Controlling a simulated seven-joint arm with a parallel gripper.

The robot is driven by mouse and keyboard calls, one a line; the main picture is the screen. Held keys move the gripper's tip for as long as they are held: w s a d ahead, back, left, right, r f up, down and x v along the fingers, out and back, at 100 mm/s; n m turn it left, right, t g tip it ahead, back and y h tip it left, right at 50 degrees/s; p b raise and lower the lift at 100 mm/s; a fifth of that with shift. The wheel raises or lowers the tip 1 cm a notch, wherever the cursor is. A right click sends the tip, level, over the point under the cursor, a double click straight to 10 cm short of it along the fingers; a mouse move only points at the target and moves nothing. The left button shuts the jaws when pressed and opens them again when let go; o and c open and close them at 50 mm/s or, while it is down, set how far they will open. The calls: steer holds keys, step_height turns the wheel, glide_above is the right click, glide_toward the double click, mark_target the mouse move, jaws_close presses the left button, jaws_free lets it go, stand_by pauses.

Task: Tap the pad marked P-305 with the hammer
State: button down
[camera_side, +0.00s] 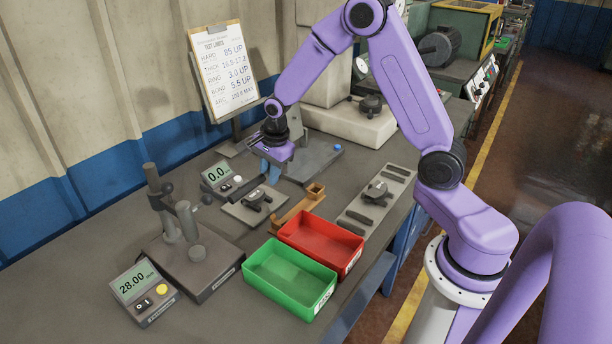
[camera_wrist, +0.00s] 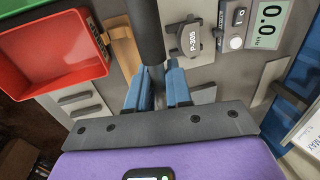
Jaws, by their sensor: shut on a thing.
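The pad marked P-305 (camera_wrist: 188,38) lies on a light grey plate in the wrist view. In the side view the dark pad (camera_side: 257,197) sits on its plate beside the 0.0 meter. My gripper (camera_wrist: 157,88) has its blue fingers shut on a dark grey bar, which I take as the hammer (camera_wrist: 147,32). The bar runs up past the left side of the pad in the wrist view, apart from it in the picture. In the side view my gripper (camera_side: 266,166) is above and behind the pad. The hammer's head cannot be made out.
A red bin (camera_side: 322,240) and a green bin (camera_side: 285,280) stand in front. A wooden rest (camera_side: 300,207) lies between the pad and the red bin. A tray (camera_side: 352,215) with several dark parts is to the right. A stand (camera_side: 195,252) and 28.00 gauge (camera_side: 143,290) are at left.

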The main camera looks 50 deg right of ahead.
steer(key=shift+w+a+f, duration=0.6)
steer(key=shift+w+f, duration=0.3)
steer(key=shift+w, duration=0.4)
steer(key=shift+w+a+f, duration=0.65)
steer(key=shift+w+f, duration=0.25)
steer(key=shift+w, duration=0.45)
steer(key=shift+w+a+f, duration=0.6)
steer(key=shift+w+f, duration=0.3)
steer(key=shift+w, duration=0.4)
steer(key=shift+f, duration=1.6)
step_height(320, 180, up, 6)
steer(key=shift+r, duration=0.15)
